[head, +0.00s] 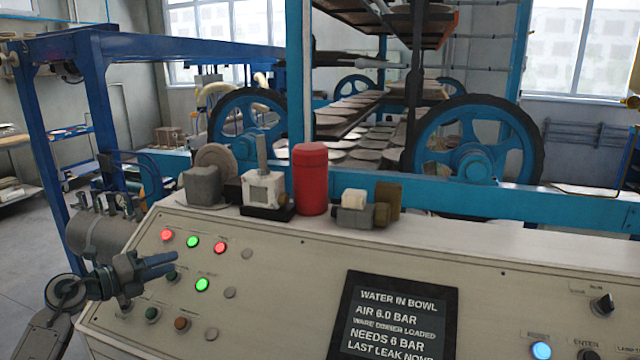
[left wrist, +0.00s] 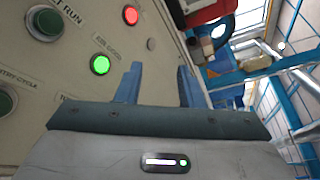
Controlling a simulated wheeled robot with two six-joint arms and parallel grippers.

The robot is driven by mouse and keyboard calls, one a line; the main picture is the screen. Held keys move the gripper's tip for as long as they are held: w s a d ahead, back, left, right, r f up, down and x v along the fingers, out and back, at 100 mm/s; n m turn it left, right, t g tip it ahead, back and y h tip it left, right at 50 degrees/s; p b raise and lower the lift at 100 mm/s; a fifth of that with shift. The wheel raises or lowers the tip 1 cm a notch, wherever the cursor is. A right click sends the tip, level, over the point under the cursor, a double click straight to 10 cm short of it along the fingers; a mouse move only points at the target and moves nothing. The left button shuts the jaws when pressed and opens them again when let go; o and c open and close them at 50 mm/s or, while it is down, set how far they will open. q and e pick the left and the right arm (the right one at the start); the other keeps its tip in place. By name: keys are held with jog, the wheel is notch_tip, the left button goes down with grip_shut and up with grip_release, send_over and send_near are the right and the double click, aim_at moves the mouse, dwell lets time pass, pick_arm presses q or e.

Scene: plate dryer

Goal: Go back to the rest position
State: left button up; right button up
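My left gripper (head: 160,264) is at the left end of the control panel (head: 270,262), in front of its lamps and buttons. In the left wrist view its two blue fingers (left wrist: 160,85) stand apart with nothing between them. A lit green lamp (left wrist: 100,65) and a red lamp (left wrist: 130,15) show beyond the fingers there. In the head view the fingers point right, beside a green lamp (head: 202,284); I cannot tell whether they touch the panel. My right gripper is in neither view.
A display (head: 395,318) with text sits mid-panel. A red cylinder (head: 310,178), a grey block (head: 203,185) and small fittings (head: 355,210) stand on the panel's top ledge. Behind is a blue dryer frame with wheels (head: 478,155) and plates. A grey tank (head: 100,235) stands left of the panel.

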pick_arm(q)
jog(key=s+d+n+t+y, duration=0.35)
jog(key=s+n+t, duration=0.35)
jog(key=n+t, duration=0.3)
jog(key=s+a+f+n+g+y, duration=0.3)
jog(key=s+f+n+g+y, duration=0.5)
jog(key=s+f+n+y, duration=0.7)
jog(key=s+d+f+n+g+h, duration=0.25)
jog(key=s+f+g, duration=0.2)
jog(key=s, duration=0.25)
jog(key=s+d+f+n+g+h, duration=0.25)
jog(key=s+d+f, duration=0.2)
jog(key=s, duration=0.25)
jog(key=s+d+f+n+g+h, duration=0.1)
jog(key=s+d+f+g+h, duration=0.1)
jog(key=s+f+g, duration=0.45)
notch_tip(320, 180, down, 29)
jog(key=s+a, duration=0.2)
jog(key=a, duration=0.1)
jog(key=s+f, duration=1.7)
jog(key=shift+s+a+f+n, duration=0.3)
jog(key=shift+a, duration=0.05)
jog(key=shift+w, duration=0.1)
